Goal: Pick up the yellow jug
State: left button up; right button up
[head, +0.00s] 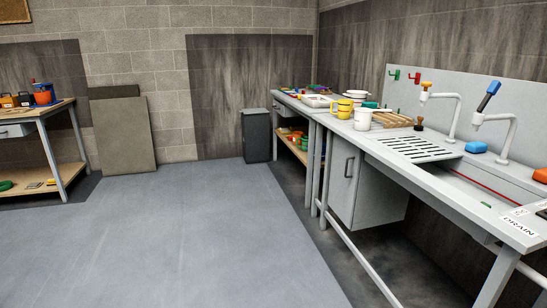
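A small yellow vessel (344,108) that looks like the yellow jug stands at the far end of the grey sink counter (440,180), at the right. At this distance I cannot tell for sure which is the jug. A white pot or jug (363,119) stands in front of them. Neither of my grippers is in view.
A dark grey bin (256,135) stands by the back wall. A wooden workbench (45,115) is at left. The middle floor (180,235) is clear.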

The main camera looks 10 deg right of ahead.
aim_at(344, 106)
jog(key=i, duration=0.85)
jog(key=i+z, duration=0.1)
jog(key=i, duration=1.65)
jog(key=i+j+z, duration=0.15)
jog(key=i, duration=0.7)
